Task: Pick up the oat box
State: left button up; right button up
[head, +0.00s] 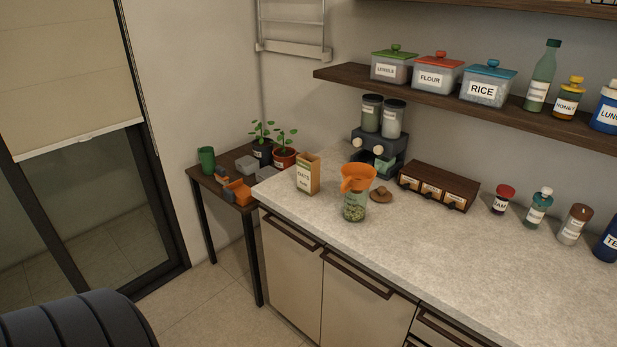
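The oat box (306,176) is a small tan carton with a white front label that reads like "OATS". It stands upright on the left end of the pale stone counter (430,255), close to the counter's left edge. A glass jar (354,208) with an orange funnel (358,177) on top stands just right of it. Neither of my grippers shows in the head view. A dark ribbed rounded shape, apparently part of my own body, fills the lower left corner.
A brown lid (381,195), a dispenser (378,150) and a small drawer box (438,186) stand right of the jar. Several jars line the counter's back right. A low dark table (205,178) with plants adjoins the counter's left end. The counter's front right is clear.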

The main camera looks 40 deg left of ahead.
aim_at(307, 165)
jog(key=u, duration=0.35)
jog(key=j+u, duration=0.25)
jog(key=u, duration=0.15)
jog(key=i+j+u, duration=0.2)
jog(key=u, duration=0.25)
jog(key=i+j+u, duration=0.1)
jog(key=u, duration=0.3)
jog(key=i+j, duration=0.05)
jog(key=j, duration=0.05)
